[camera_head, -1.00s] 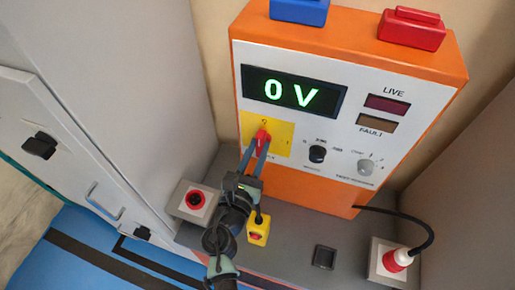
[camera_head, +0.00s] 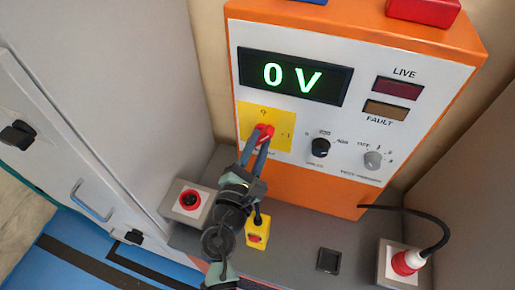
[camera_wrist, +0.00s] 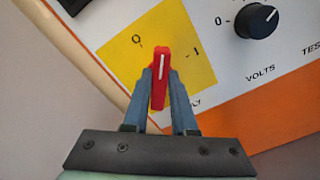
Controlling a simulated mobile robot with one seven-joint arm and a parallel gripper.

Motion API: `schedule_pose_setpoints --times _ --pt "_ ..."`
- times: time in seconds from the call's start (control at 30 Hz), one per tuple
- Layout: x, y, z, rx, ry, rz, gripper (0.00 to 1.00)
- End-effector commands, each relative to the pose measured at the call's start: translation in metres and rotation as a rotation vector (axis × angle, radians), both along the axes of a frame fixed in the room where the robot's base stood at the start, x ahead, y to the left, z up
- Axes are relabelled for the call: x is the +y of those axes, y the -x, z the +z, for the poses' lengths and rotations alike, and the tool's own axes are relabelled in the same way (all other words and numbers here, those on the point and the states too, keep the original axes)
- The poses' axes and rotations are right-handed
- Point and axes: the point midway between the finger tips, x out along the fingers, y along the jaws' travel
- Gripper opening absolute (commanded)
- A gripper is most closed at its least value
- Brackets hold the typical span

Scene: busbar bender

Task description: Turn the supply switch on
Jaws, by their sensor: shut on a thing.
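The supply switch is a red handle (camera_wrist: 161,60) with a white pointer line, on a yellow plate (camera_wrist: 115,62) marked 0 and 1. In the wrist view the pointer stands between the 0 and the 1. My gripper (camera_wrist: 160,82) is shut on the handle, one finger on each side. In the head view the red handle (camera_head: 266,131) shows at my gripper's fingertips (camera_head: 262,139), and the yellow plate (camera_head: 282,139) is partly hidden by the fingers. The display (camera_head: 294,76) above reads 0 V. The LIVE lamp (camera_head: 398,86) and FAULT lamp (camera_head: 386,110) look dim.
A black VOLTS knob (camera_head: 319,148) and a grey knob (camera_head: 373,160) sit right of the switch. A grey cabinet (camera_head: 110,90) stands left.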

Motion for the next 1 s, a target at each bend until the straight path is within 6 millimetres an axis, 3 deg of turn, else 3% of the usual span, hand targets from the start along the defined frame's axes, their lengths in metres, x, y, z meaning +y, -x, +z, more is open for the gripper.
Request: schedule_pose_setpoints --times 0.6,1.0 --pt "-0.0027 0.0010 -0.0084 -0.180 -0.553 -0.001 0.00" --pt "-0.0030 0.0012 -0.0091 -0.261 -0.806 -0.001 0.00"
